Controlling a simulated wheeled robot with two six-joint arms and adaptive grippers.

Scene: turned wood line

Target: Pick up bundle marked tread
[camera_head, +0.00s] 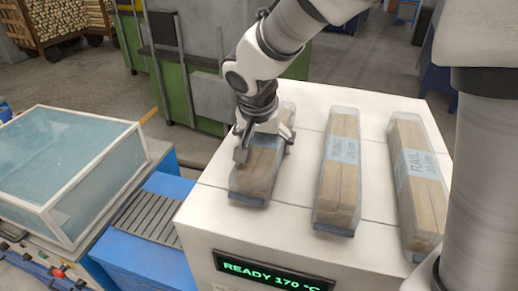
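Three clear-wrapped bundles of wooden pieces lie side by side on the white machine top. The left bundle (257,178) is under my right gripper (266,150), whose fingers sit at its left and right sides. I cannot tell whether they press on it. The gripper hides this bundle's label, so its marking cannot be read. The middle bundle (338,185) has a pale blue label with small, unclear lettering. The right bundle (422,195) has a pale blue label that reads RAIL. No bundle visibly reads TREAD. My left gripper is not in view.
The white machine (300,235) has a green display (272,270) reading READY 170 °C. A blue roller conveyor (150,215) and a clear-covered box (65,170) stand at left. Green machinery (180,90) stands behind.

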